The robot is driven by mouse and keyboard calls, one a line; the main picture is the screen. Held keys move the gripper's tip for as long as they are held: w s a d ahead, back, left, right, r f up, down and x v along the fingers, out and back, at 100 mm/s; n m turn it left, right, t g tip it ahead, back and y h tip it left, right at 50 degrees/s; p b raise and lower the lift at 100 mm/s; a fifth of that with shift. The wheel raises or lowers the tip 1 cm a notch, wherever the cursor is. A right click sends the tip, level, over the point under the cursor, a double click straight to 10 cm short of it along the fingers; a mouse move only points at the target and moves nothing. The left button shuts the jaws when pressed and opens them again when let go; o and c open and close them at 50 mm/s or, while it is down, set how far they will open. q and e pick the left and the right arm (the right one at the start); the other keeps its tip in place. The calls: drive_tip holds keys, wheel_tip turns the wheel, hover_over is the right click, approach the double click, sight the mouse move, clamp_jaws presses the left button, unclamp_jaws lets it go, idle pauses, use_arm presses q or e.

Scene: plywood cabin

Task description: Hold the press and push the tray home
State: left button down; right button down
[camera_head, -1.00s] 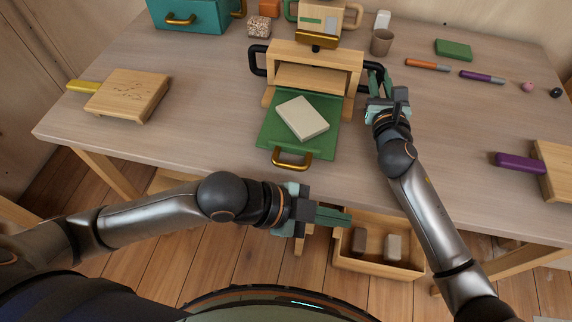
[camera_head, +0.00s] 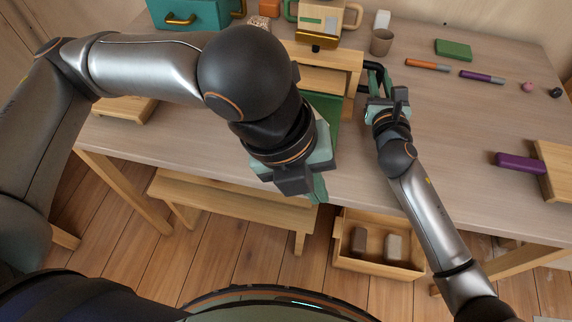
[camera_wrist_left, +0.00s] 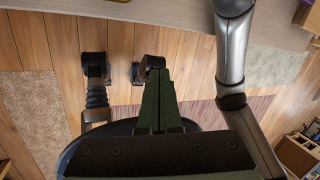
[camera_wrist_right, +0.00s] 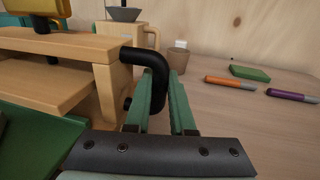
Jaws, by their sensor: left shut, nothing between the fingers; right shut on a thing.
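The wooden press (camera_head: 347,62) stands near the back middle of the table; its black right side handle also shows in the right wrist view (camera_wrist_right: 150,58). My right gripper (camera_head: 378,82) is shut on that handle. The green tray (camera_head: 331,108) sticks out of the front of the press. My left arm hides most of it in the head view, including its brass handle and the pale block on it. The tray also shows in the right wrist view (camera_wrist_right: 30,140). My left gripper (camera_head: 319,188) is shut and empty, in front of the table edge, fingers pointing down.
An open wooden drawer (camera_head: 378,263) with two blocks juts out below the table front. A purple-handled board (camera_head: 522,163) lies at the right. Markers, a green block (camera_head: 453,50) and a cup (camera_head: 381,42) stand behind. The tabletop right of my right arm is mostly clear.

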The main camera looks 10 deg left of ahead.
use_arm(q)
drive_tip(key=a+r+m+t+y, duration=0.1)
drive_tip(key=a+r+m+y, duration=0.2)
drive_tip(key=a+y, duration=0.15)
drive_tip(key=shift+h, duration=0.45)
drive_tip(key=w+f, duration=0.2)
drive_tip(key=f, duration=0.1)
drive_tip(key=w+f, duration=0.2)
drive_tip(key=f, duration=0.1)
drive_tip(key=w+a+f, duration=0.1)
drive_tip(key=w+f, duration=0.1)
drive_tip(key=f, duration=0.2)
drive_tip(key=shift+w, duration=0.3)
drive_tip(key=w, duration=1.3)
